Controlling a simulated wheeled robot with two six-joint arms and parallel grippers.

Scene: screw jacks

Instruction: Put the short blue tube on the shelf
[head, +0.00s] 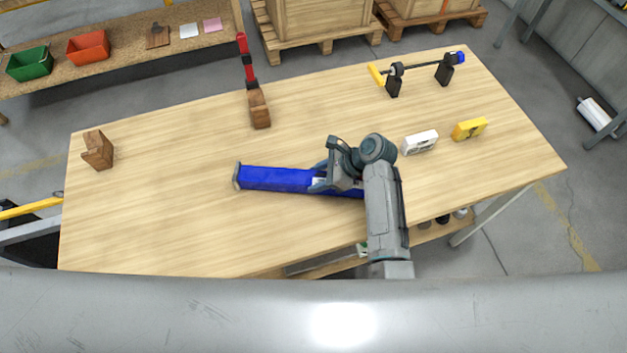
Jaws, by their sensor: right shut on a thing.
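A blue tube (275,179) lies roughly level over the middle of the wooden table (180,220), its grey end pointing left. My right gripper (322,180) is shut on the tube near its middle. The gripper and arm hide part of the tube, and I cannot tell whether the tube touches the table top. A low wooden shelf (440,233) shows beneath the table's front edge, with several small items on it. My left gripper is not in view.
A wooden block (98,150) stands at the table's left. A red-handled tool on a wooden block (258,108) stands at the back. Black stands hold a rod with a yellow handle (376,74) at back right. White (420,142) and yellow (469,129) boxes lie right. The front left is clear.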

